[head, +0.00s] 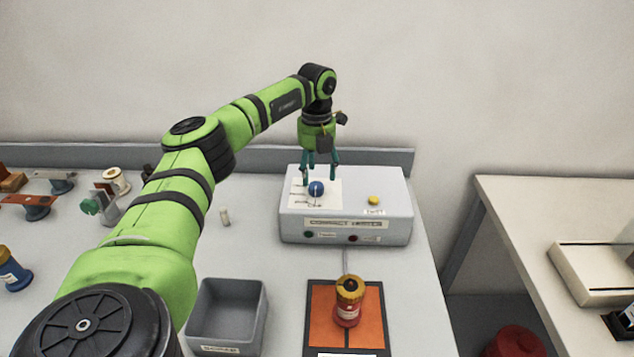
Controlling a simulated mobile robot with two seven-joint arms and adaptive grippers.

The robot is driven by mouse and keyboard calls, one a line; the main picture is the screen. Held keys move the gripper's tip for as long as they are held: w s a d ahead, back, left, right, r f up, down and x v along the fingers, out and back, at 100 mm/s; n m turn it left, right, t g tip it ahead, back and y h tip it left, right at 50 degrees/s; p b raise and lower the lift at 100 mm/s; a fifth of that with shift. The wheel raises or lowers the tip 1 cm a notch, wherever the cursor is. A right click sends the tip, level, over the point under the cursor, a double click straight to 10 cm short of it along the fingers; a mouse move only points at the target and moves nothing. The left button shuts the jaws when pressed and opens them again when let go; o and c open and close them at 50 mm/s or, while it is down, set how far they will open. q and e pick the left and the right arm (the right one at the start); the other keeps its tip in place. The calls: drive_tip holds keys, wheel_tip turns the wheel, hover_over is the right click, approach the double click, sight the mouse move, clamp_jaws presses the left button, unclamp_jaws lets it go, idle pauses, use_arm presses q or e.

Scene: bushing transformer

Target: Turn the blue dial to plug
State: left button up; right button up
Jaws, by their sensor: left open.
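The blue dial (316,188) is a round knob on the top face of a light grey tester box (390,195), on a white label panel with small print too small to read. My left arm reaches in from the left and its gripper (320,178) points down over the box, just behind and above the dial. The gripper's teal fingers are open. I cannot tell whether a finger touches the dial. The dial's pointer direction is not clear. My right gripper is not in view.
A yellow button (374,200) sits right of the dial. In front are a grey bin (262,318) and an orange pad (320,325) bearing a red and yellow bushing (348,300). Several parts lie at the left. A second table (520,205) stands right.

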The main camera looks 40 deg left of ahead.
sight(316, 185)
use_arm(q)
wheel_tip(316, 185, down, 3)
drive_tip(key=shift+s+a+f+p, duration=0.1)
drive_tip(key=shift+s+f+p, duration=0.05)
drive_tip(key=shift+p, duration=0.35)
drive_tip(key=shift+f, duration=0.35)
drive_tip(key=c, duration=1.1)
drive_tip(key=shift+c, duration=0.2)
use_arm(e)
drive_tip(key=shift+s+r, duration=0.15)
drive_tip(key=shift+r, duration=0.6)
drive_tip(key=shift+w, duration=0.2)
